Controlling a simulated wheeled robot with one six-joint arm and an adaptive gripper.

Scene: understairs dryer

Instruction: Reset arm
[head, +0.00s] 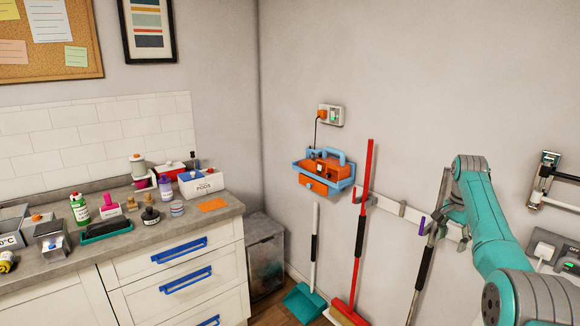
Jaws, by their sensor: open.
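My teal arm reaches in from the lower right, in front of the wall. My gripper (440,222) is at its far end, small and dark, partly hidden by my wrist. It is open, and I see nothing held in it. It appears in front of the white wall rail, near a purple item (421,226) and a dark-handled pole (426,262). I cannot tell whether it touches them.
A blue holder (343,182) with an orange device (322,168) hangs on the wall. A red broom (363,215) and teal dustpan (304,300) stand below. The counter (135,238) at left carries several bottles and boxes. A grey bin (265,258) stands in the corner.

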